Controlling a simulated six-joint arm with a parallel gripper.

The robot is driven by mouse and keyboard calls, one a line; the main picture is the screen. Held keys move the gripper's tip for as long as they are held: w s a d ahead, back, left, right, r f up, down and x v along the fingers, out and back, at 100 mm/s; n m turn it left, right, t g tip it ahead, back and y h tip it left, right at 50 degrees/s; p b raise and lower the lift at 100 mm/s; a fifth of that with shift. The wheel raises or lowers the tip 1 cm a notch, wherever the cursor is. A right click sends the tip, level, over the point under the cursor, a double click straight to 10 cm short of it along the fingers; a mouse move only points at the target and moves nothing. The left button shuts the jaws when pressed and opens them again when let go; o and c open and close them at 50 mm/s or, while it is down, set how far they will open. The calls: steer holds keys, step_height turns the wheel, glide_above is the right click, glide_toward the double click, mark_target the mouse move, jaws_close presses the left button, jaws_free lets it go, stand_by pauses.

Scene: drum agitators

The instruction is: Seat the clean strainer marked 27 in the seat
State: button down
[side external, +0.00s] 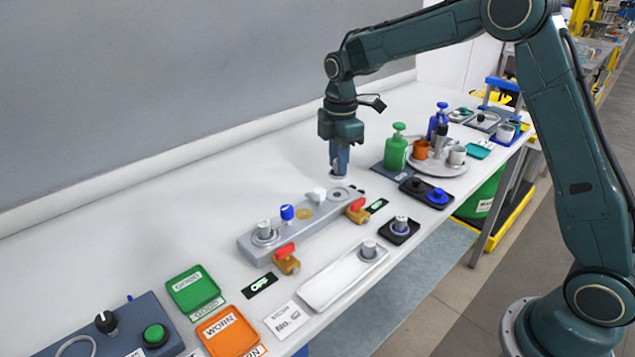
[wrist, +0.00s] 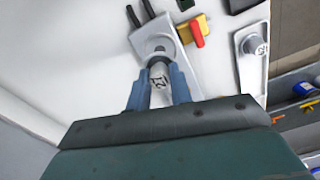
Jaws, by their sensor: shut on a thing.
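My gripper (side external: 339,168) is shut on a pale grey cylindrical strainer, seen between the fingers in the wrist view (wrist: 159,76). Its dark printed mark is too small to read surely. The held strainer is just behind and above the round seat (side external: 340,194) at the far right end of the grey block (side external: 318,210). In the wrist view the seat (wrist: 158,51) lies just beyond the strainer, which looks apart from it. Other strainers stand at the block's left end (side external: 263,231), in a black tray (side external: 400,223) and in the white tray (side external: 368,249).
The block carries a blue cap (side external: 287,212), a white knob (side external: 319,195) and two red-handled valves (side external: 285,255) (side external: 357,208) along its front. A green bottle (side external: 396,152) and a round tray (side external: 450,169) stand to the right. The bench behind the block is clear.

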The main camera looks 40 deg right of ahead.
mark_target(338, 176)
steer(key=shift+f, duration=2.3)
steer(key=shift+f, duration=0.45)
stand_by(0.6)
steer(key=c, duration=1.2)
jaws_free()
steer(key=shift+o, duration=0.2)
steer(key=o, duration=0.3)
steer(key=shift+r, duration=0.75)
steer(key=shift+r, duration=0.35)
